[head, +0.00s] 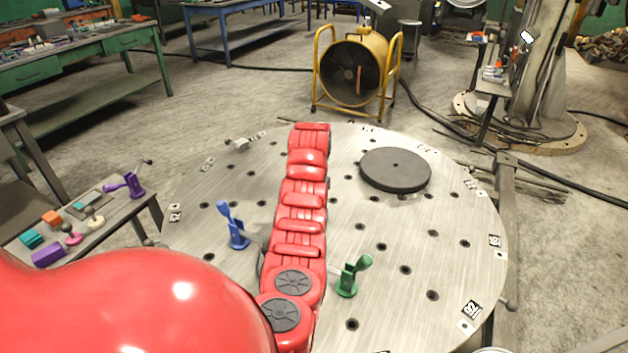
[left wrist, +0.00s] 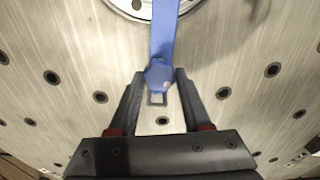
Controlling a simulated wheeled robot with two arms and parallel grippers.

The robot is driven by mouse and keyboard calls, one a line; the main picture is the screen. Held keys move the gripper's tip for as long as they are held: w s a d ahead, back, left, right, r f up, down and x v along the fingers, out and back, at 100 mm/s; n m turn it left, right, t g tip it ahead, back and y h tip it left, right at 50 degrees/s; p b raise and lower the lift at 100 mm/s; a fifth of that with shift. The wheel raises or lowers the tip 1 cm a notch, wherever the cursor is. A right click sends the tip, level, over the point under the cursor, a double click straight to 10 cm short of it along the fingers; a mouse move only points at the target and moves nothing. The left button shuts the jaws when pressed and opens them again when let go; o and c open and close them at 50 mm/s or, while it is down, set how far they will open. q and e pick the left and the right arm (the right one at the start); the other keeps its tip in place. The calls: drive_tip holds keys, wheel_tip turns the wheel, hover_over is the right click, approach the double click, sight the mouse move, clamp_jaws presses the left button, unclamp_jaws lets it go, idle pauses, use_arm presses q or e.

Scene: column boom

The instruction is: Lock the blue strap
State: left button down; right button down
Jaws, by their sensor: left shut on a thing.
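A blue strap clamp (head: 238,236) stands on the left part of the round metal table (head: 390,225). Its blue handle leans up and to the left in the head view. In the left wrist view the blue strap (left wrist: 164,35) runs down from the top edge and ends in a rounded blue tip. My left gripper (left wrist: 158,76) is shut on this blue part, one dark finger on each side. In the head view my left gripper is mostly hidden; only grey parts show by the clamp. My right gripper is not in view.
A green clamp (head: 348,278) stands on the right half of the table. A dark disc (head: 395,170) lies towards the back right. A side bench (head: 105,228) at left holds a purple clamp (head: 130,187) and small coloured pieces. A yellow fan (head: 355,72) stands behind.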

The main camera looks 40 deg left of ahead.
use_arm(q)
drive_tip(key=m, duration=0.5)
drive_tip(key=shift+m+p, duration=0.3)
drive_tip(key=shift+p, duration=0.05)
drive_tip(key=m, duration=0.5)
drive_tip(key=shift+m, duration=0.4)
drive_tip(key=shift+c, duration=1.7)
unclamp_jaws()
drive_tip(key=shift+p, duration=0.3)
wheel_tip(320, 180, up, 6)
drive_tip(key=p, duration=0.3)
drive_tip(key=shift+w+r, duration=0.1)
drive_tip(key=shift+r, duration=0.15)
wheel_tip(320, 180, up, 11)
